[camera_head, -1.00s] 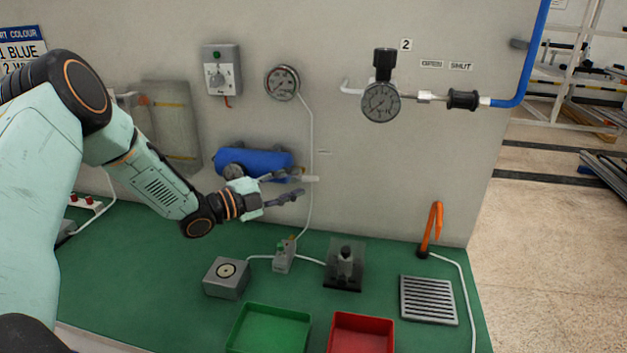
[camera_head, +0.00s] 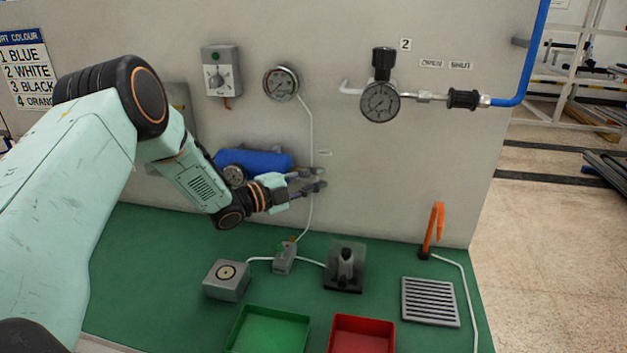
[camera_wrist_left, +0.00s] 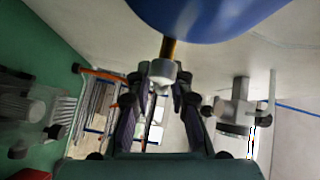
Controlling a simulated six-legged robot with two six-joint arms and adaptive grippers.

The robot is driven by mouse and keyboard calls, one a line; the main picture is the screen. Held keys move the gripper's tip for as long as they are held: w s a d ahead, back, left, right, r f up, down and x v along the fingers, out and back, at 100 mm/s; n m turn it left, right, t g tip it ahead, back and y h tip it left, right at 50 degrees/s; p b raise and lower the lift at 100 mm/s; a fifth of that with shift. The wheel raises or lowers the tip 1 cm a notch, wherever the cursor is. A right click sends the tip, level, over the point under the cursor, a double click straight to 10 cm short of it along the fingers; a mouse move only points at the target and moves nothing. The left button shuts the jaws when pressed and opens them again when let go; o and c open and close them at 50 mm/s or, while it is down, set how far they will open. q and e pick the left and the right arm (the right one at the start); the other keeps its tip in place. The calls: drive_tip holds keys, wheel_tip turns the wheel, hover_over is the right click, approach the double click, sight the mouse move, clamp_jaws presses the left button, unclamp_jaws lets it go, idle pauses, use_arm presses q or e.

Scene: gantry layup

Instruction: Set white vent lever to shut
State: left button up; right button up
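The white vent lever shows in the wrist view as a pale end piece (camera_wrist_left: 162,72) on a brass stem under the blue tank (camera_wrist_left: 205,12). In the head view my left gripper (camera_head: 318,179) is at the right end of the blue tank (camera_head: 262,161) and largely hides the lever. My left gripper also shows in the wrist view (camera_wrist_left: 162,80), its fingers apart on either side of the pale piece. I cannot tell whether they touch it. My right gripper is not in view.
A small label (camera_head: 325,153) is on the wall (camera_head: 350,200) above the fingers. A gauge (camera_head: 281,83) with a white hose hangs above. OPEN (camera_head: 432,64) and SHUT (camera_head: 460,65) plates are beside another gauge (camera_head: 380,101). The green bench (camera_head: 150,255) carries a grey block (camera_head: 228,280) and trays.

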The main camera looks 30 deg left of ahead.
use_arm(q)
drive_tip(key=shift+s+a, duration=0.2)
clamp_jaws()
drive_tip(key=shift+n+t+b, duration=0.3)
drive_tip(key=shift+b, duration=0.5)
drive_tip(key=a+r+n+t+y+b, duration=0.1)
drive_tip(key=n+t+y+b, duration=0.2)
drive_tip(key=n+b, duration=0.3)
drive_tip(key=a+r+n+t+y+b, duration=0.1)
drive_tip(key=n+t+y+b, duration=0.2)
drive_tip(key=n+b, duration=0.3)
drive_tip(key=s+a+r+n+t+y+b, duration=0.1)
drive_tip(key=n+t+y+b, duration=0.2)
drive_tip(key=n+b, duration=0.3)
drive_tip(key=shift+a+r+n+t, duration=0.35)
drive_tip(key=shift+n+t, duration=0.35)
drive_tip(key=shift+n, duration=0.3)
drive_tip(key=shift+a+n+y+b, duration=0.15)
drive_tip(key=shift+n+y+b, duration=0.25)
drive_tip(key=shift+y, duration=0.1)
drive_tip(key=shift+r, duration=0.1)
